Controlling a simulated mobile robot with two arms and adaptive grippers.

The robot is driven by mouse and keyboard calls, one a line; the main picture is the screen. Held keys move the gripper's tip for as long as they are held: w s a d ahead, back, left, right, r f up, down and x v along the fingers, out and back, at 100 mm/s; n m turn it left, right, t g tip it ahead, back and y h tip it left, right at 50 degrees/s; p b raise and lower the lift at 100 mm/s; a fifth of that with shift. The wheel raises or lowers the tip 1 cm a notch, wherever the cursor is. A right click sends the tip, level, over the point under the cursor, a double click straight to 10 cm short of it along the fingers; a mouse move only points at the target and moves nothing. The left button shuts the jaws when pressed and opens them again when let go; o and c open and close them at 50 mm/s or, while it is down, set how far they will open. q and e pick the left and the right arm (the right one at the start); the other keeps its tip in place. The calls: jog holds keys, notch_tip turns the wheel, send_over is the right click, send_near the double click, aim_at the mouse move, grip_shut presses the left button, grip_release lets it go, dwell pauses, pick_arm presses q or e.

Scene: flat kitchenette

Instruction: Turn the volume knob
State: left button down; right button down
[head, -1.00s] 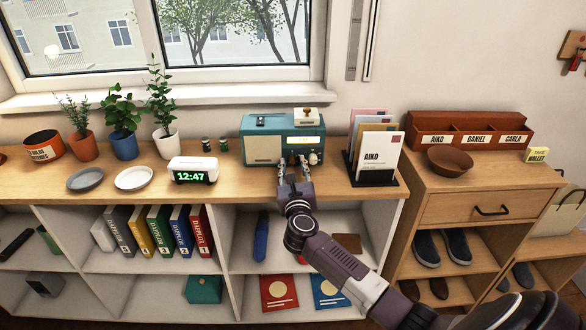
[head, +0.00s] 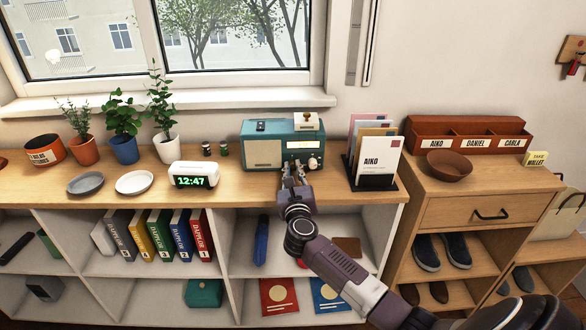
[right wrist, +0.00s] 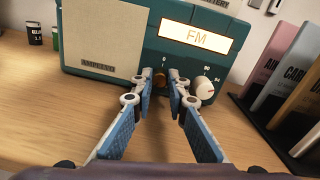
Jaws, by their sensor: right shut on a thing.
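A teal radio (head: 262,131) stands on the wooden shelf top under the window. It also shows in the right wrist view (right wrist: 151,25), with a lit FM display and a cream speaker panel. A small brass knob (right wrist: 161,77) with a 0 beside it sits low on its front. A larger white knob (right wrist: 204,88) is to its right, beside a 90 mark. My right gripper (head: 294,164) reaches the radio's front. In the right wrist view its fingertips (right wrist: 158,80) are shut on the brass knob, one on each side. My left gripper is out of view.
Close right of the radio is a black letter holder (head: 388,184) with envelopes. A white clock (head: 193,174) reading 12:47 stands to the left. Further left are plates and potted plants. A small white box (head: 306,121) is on the radio's top.

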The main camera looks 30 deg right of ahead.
jog(key=n+p, duration=0.5)
jog(key=p, duration=0.1)
jog(key=shift+r, duration=0.2)
jog(key=n+p, duration=0.3)
jog(key=n, duration=0.1)
jog(key=n+p, duration=0.2)
jog(key=n, duration=0.1)
jog(key=shift+a+n+g+p, duration=0.1)
jog(key=shift+n+g+p, duration=0.2)
jog(key=shift+p, duration=0.05)
jog(key=n+p, duration=0.2)
jog(key=n, duration=0.1)
jog(key=shift+f, duration=0.1)
jog(key=n+p, duration=0.1)
jog(key=n, duration=0.3)
jog(key=n+p, duration=0.1)
jog(key=n, duration=0.2)
jog(key=shift+f, duration=0.1)
jog(key=shift+n+h+p, duration=0.3)
jog(key=shift+n+p, duration=0.25)
jog(key=shift+n, duration=1.45)
